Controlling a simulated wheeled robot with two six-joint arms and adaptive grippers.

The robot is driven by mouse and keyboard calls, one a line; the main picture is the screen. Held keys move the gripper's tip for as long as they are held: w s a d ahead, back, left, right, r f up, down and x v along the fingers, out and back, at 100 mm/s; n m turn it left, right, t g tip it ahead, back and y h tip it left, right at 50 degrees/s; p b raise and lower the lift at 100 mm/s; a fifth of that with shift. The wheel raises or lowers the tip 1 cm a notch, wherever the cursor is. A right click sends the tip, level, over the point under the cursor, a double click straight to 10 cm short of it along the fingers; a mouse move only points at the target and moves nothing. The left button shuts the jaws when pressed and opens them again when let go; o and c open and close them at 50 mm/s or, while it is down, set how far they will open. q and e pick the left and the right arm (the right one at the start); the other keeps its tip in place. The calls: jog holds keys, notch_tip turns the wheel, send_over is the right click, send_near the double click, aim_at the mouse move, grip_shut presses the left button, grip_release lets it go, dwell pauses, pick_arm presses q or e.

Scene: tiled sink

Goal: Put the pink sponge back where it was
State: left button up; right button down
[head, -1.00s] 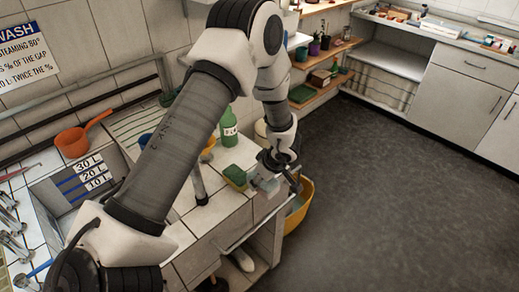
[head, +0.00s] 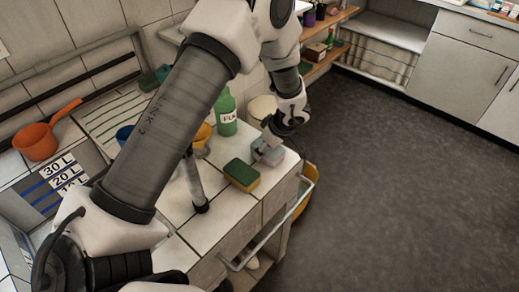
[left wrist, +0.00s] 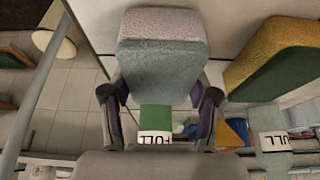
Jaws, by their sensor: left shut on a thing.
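The pink sponge (head: 270,155), pink with a greyish side, is between the fingers of my left gripper (head: 267,145), at the right end of the tiled counter. In the left wrist view the sponge (left wrist: 162,62) fills the space beyond the two fingers (left wrist: 160,98), which are shut on it. In the head view it is just right of a green and yellow sponge (head: 241,175), with a small gap. I cannot tell whether its underside touches the tiles. My right gripper is not in view.
A green bottle (head: 226,115) stands behind the sponges. A metal rail (head: 270,235) runs along the counter's front edge, with a yellow tub (head: 302,205) below. An orange dipper (head: 36,141) lies at the left. Bare tiles (head: 215,225) lie in front of the green and yellow sponge.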

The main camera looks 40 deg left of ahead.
pick_arm(q)
jog(key=shift+a, duration=0.1)
jog(key=shift+w+a+f, duration=0.1)
jog(key=shift+w+f, duration=0.15)
jog(key=o, duration=1)
jog(key=shift+s+r, duration=0.1)
jog(key=shift+r, duration=0.05)
jog(key=shift+r, duration=0.3)
jog(key=p+v, duration=0.1)
jog(key=v, duration=1)
jog(key=shift+d+r+p, duration=0.2)
jog(key=shift+d+p, duration=0.05)
jog(key=shift+p, duration=0.1)
